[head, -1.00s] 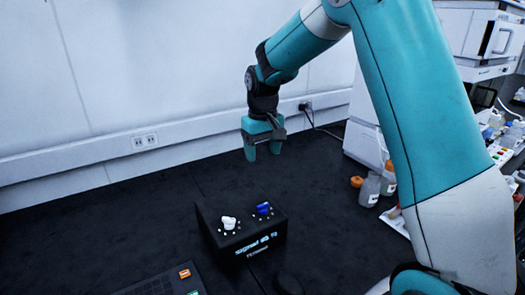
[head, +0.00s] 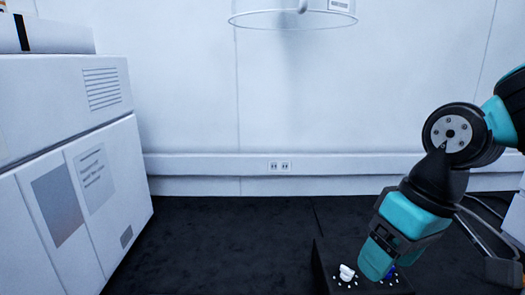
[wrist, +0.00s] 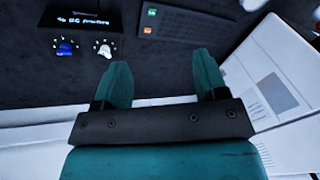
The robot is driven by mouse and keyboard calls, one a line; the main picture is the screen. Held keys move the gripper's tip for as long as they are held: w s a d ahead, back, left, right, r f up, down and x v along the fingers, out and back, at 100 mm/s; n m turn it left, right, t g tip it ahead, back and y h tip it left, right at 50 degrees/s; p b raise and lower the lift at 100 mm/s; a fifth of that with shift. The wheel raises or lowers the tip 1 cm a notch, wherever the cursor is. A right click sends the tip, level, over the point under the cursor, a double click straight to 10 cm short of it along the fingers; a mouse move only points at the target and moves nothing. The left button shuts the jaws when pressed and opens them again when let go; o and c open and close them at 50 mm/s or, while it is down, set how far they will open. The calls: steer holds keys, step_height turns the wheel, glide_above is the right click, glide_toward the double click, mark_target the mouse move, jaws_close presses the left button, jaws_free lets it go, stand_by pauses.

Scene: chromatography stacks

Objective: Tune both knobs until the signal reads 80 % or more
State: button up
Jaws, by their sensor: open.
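The black knob box (head: 322,268) sits low right in the head view, cut off by the lower edge. Its white knob (head: 346,272) is clear of my gripper there, while its blue knob (head: 391,272) is partly hidden behind a finger. In the wrist view the box (wrist: 84,34) is at upper left, with the blue knob (wrist: 65,48) and white knob (wrist: 104,49). Its signal display (wrist: 83,19) is lit but upside down and too small to read surely. My gripper (wrist: 163,75) is open and empty, its fingers apart from both knobs.
A dark panel with coloured keys (wrist: 185,24) lies beside the box in the wrist view. A tall white instrument (head: 75,170) stands at left in the head view. A wall outlet (head: 279,165) is behind.

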steer(key=s+a+n+y, duration=0.1)
steer(key=s+a, duration=0.1)
steer(key=s, duration=0.6)
steer(key=shift+s+a+n, duration=0.2)
steer(key=shift+a+n, duration=0.1)
steer(key=shift+n, duration=0.1)
